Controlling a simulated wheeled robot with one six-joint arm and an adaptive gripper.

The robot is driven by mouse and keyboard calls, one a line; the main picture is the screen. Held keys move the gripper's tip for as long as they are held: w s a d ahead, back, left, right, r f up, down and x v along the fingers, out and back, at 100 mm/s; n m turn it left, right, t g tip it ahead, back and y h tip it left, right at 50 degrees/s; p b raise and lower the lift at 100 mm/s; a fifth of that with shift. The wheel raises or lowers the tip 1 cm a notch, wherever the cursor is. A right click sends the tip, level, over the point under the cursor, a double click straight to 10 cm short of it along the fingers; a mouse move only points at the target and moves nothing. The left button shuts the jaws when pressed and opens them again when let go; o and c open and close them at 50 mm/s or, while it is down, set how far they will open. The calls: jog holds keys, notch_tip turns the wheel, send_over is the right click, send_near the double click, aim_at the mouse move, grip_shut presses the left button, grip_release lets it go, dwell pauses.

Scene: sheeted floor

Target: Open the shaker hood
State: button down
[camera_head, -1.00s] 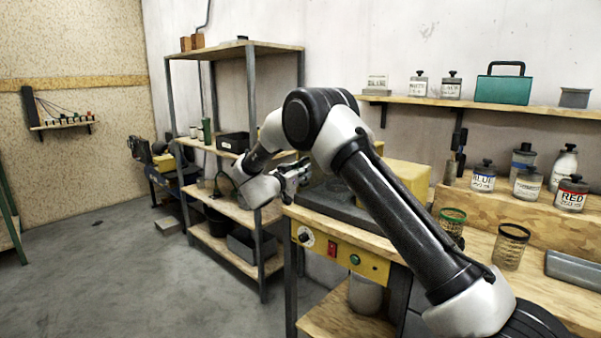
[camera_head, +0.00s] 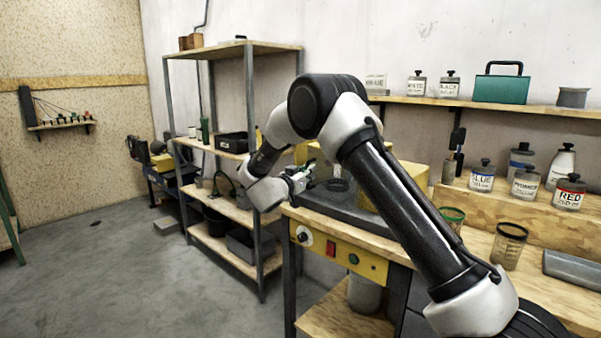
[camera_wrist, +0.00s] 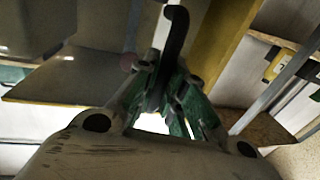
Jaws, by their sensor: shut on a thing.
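The shaker stands on the wooden bench. Its grey base (camera_head: 345,212) and a yellow housing (camera_head: 408,182) show beside my arm. A yellow panel (camera_head: 304,152), apparently part of the hood, shows behind my arm above the base; most of it is hidden. My gripper (camera_head: 306,174) is at the left side of the shaker, above the base. In the wrist view, my gripper (camera_wrist: 168,75) is shut on a black curved handle (camera_wrist: 177,30). A yellow strip (camera_wrist: 222,45) runs behind the handle. How far the hood is raised is hard to tell.
A front panel (camera_head: 340,255) with a knob, red switch and green button is below the shaker. A metal shelf rack (camera_head: 250,110) stands close on the left. Mesh cups (camera_head: 509,245) and labelled bottles (camera_head: 525,183) are on the right.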

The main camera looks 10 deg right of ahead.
jog(key=s+d, duration=1)
jog(key=s, duration=0.3)
jog(key=shift+s, duration=0.35)
jog(key=c, duration=1.5)
grip_release()
jog(key=shift+s+a, duration=0.1)
jog(key=v, duration=1.1)
jog(key=shift+s+a, duration=0.25)
jog(key=shift+s, duration=0.05)
